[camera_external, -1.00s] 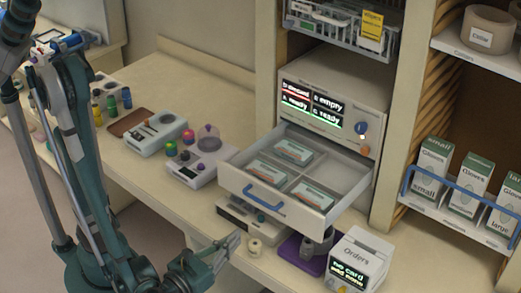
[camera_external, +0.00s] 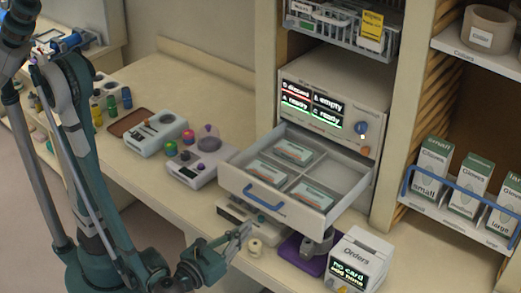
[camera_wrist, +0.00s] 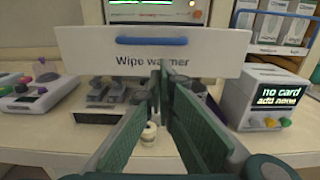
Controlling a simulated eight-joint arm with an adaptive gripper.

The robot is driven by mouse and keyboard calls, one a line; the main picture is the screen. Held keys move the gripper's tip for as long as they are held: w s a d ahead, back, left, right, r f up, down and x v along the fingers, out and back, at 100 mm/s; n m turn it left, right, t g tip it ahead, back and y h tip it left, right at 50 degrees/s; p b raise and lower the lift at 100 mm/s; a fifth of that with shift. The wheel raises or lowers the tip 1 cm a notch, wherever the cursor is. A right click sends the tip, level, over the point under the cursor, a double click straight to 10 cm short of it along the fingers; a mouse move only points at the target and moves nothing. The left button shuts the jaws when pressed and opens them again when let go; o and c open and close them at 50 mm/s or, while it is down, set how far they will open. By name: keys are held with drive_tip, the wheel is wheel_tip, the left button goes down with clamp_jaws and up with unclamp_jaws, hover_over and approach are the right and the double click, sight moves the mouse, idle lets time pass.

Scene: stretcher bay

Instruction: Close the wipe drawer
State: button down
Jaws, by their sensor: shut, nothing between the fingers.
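The wipe drawer (camera_external: 262,207) is pulled out of the warmer cabinet (camera_external: 330,92) and holds several wipe packs (camera_external: 293,152) in its compartments. A blue handle (camera_external: 264,196) is on its front. My gripper (camera_external: 246,230) is shut and empty, in front of and below the drawer front in the outside view. In the wrist view my gripper (camera_wrist: 162,66) has its fingertips together over the panel's lower part; I cannot tell whether they touch it.
The orders box (camera_external: 357,259) stands right of the drawer. A small cream roll (camera_external: 255,248) and a purple pad (camera_external: 297,252) are on the counter below. A control box with coloured knobs (camera_external: 199,166) is at left. Glove boxes (camera_external: 430,168) stand on the right shelf.

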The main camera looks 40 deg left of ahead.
sight(321, 168)
drive_tip(key=w+b, duration=0.1)
drive_tip(key=w, duration=0.8)
idle(0.5)
drive_tip(key=shift+w, duration=0.1)
idle(0.4)
drive_tip(key=w+b, duration=0.2)
drive_tip(key=w, duration=2.7)
drive_tip(key=shift+w, duration=0.4)
drive_tip(key=shift+r, duration=0.1)
drive_tip(key=shift+s+p, duration=0.75)
drive_tip(key=shift+s, duration=6.35)
